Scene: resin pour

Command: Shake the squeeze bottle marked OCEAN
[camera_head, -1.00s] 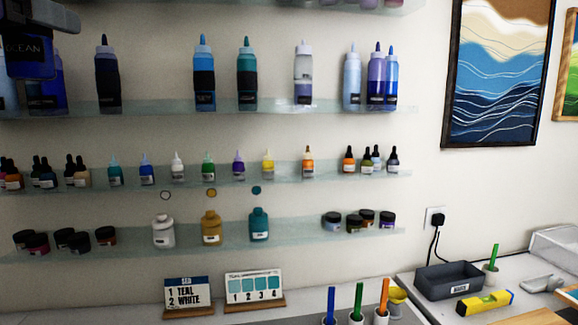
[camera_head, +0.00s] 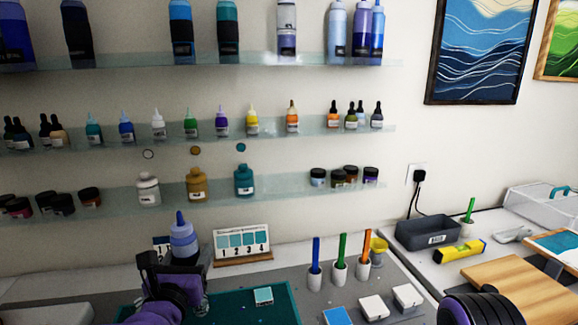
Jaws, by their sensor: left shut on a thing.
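A squeeze bottle (camera_head: 184,240) with a pale blue upper part and a dark blue pointed tip stands nearly upright in my left gripper (camera_head: 178,268), its tip leaning slightly left. The gripper is shut on it, above the desk and in front of the small cards. Its lower body and label are hidden by the gripper, so I cannot read OCEAN on it now. Part of my right arm shows at the lower right edge; its gripper is out of view.
A teal mat (camera_head: 230,306) lies below the bottle. A swatch card stand (camera_head: 242,246) is close on its right. Pen holders (camera_head: 339,272), white blocks (camera_head: 374,307) and a grey tray (camera_head: 428,232) stand further right. Shelves of bottles (camera_head: 228,60) line the wall.

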